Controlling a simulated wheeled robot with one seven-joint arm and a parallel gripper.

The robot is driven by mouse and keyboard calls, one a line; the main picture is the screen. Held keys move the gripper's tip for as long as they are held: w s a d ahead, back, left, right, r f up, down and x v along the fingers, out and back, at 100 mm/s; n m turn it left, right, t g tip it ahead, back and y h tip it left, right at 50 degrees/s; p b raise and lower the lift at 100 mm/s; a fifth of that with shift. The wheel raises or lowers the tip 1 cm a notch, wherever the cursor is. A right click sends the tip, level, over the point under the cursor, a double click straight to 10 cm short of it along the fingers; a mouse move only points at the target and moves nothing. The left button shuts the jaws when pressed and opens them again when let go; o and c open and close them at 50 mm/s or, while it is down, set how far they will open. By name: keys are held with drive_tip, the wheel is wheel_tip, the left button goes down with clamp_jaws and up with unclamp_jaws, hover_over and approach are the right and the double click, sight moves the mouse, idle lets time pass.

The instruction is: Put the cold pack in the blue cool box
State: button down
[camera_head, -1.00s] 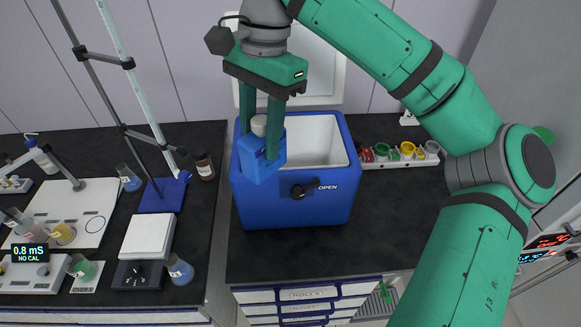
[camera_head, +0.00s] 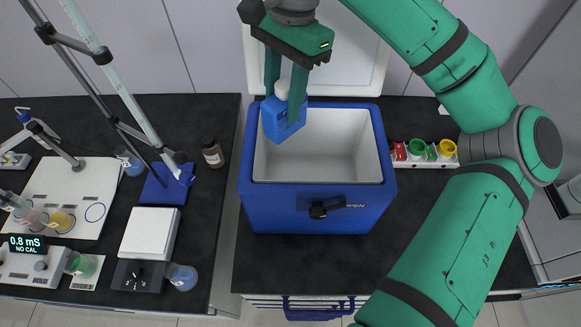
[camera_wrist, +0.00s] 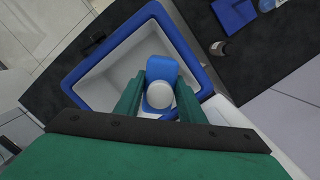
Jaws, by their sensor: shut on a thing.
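The cold pack (camera_head: 281,120) is a small blue block with a white round cap. My gripper (camera_head: 285,88) is shut on it, with one green finger on each side of the cap. In the head view the pack hangs over the left part of the blue cool box's opening. The blue cool box (camera_head: 318,211) stands on the dark bench with its white lid raised at the back. Its white inside looks empty where it shows. In the wrist view the cold pack (camera_wrist: 162,74) shows between the fingers, against the cool box's opening with its blue rim (camera_wrist: 82,60).
A rack of coloured cups (camera_head: 418,149) stands at the right. Dark bench shows in front.

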sight(290, 134)
wheel_tip(290, 134, down, 23)
drive_tip(key=shift+f, duration=0.15)
idle(0.5)
drive_tip(key=shift+f, duration=0.1)
drive_tip(key=c, duration=1.2)
unclamp_jaws()
drive_tip(key=shift+r, duration=0.4)
drive_tip(key=r, duration=0.7)
drive_tip(key=w+d+r, duration=0.1)
drive_tip(key=r, duration=0.3)
drive_tip(key=shift+w+d+r, duration=0.1)
drive_tip(key=shift+r, duration=0.05)
